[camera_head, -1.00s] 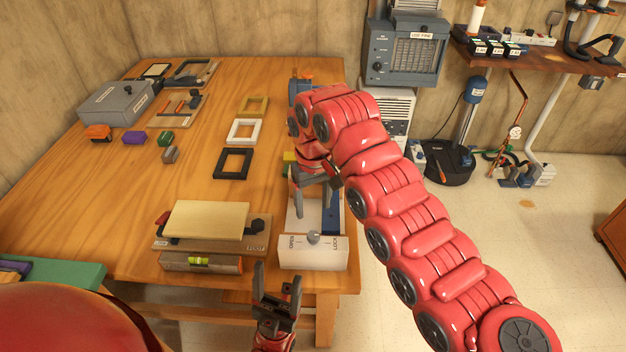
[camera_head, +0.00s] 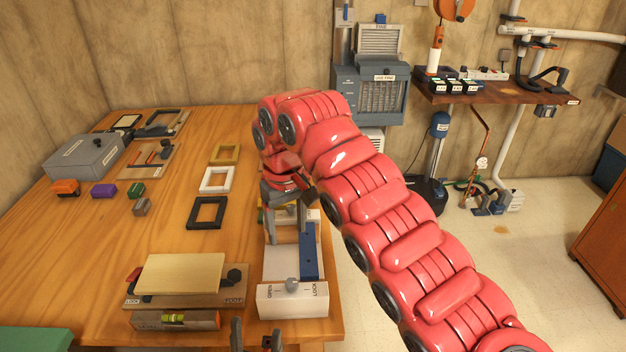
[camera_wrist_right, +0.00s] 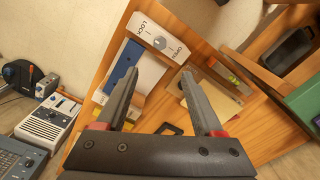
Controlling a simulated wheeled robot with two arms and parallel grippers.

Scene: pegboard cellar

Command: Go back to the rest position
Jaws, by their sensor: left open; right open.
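My right gripper (camera_head: 288,212) is open and empty above the white box marked OPEN and LOCK (camera_head: 292,300), at the right front of the wooden table. Its two fingers (camera_wrist_right: 160,100) show apart in the right wrist view, with the white box (camera_wrist_right: 160,38) and its blue bar (camera_wrist_right: 122,82) beyond them. No object is between the fingers. My left gripper (camera_head: 256,342) is at the bottom edge of the head view, in front of the table. Only its fingertips show, apart and with nothing between them.
The wooden table (camera_head: 120,235) carries a board with a cream plate (camera_head: 180,273), a spirit level (camera_head: 175,320), three frames (camera_head: 207,212), several small blocks and a grey case (camera_head: 84,155). Floor is open to the right, before a wooden cabinet (camera_head: 600,225).

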